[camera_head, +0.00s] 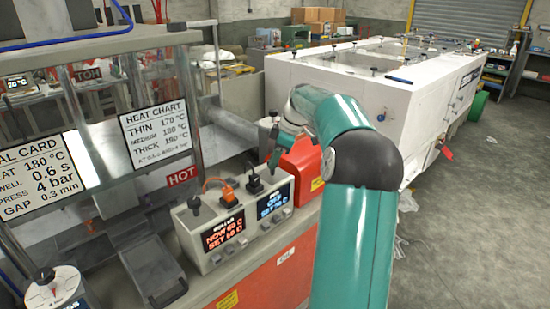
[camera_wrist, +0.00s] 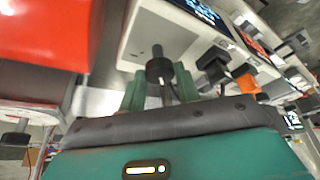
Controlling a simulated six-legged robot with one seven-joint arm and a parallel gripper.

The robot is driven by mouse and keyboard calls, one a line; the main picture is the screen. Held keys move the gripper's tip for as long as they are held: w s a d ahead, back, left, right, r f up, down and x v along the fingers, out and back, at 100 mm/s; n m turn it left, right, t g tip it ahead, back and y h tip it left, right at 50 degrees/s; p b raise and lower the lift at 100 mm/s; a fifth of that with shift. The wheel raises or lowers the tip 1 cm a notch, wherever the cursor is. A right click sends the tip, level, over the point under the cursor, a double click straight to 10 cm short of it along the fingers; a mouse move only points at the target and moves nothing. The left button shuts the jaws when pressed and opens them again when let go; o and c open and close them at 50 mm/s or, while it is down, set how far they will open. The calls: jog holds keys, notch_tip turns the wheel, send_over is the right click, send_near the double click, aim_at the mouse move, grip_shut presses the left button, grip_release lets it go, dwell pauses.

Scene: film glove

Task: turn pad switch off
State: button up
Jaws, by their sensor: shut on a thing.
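A grey control box (camera_head: 208,252) stands on the bench with two displays. The left display (camera_head: 223,232) glows red and shows a NOW and a SET temperature. The right display (camera_head: 274,201) glows blue; its text is small and hard to read. An orange switch (camera_head: 226,191) and a black switch (camera_head: 254,184) stick up from the top. My gripper (camera_head: 276,146) is at the box's right end. In the wrist view, my gripper's teal fingers (camera_wrist: 160,92) are shut on a black knob (camera_wrist: 160,69) beside the blue display. The black switch (camera_wrist: 214,64) stands just right of it.
A red box (camera_head: 302,167) sits close behind my gripper. A clear-walled machine (camera_head: 120,90) with a heat chart (camera_head: 156,132) stands to the left. A large white cabinet (camera_head: 320,92) is behind. The floor (camera_head: 470,210) at right is mostly open.

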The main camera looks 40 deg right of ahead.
jog(key=shift+n, duration=0.6)
jog(key=o, duration=1)
jog(key=v, duration=1.3)
jog(key=shift+w+d+r, duration=0.15)
jog(key=shift+d+r, duration=0.15)
jog(key=shift+r, duration=0.1)
jog(key=shift+a, duration=0.1)
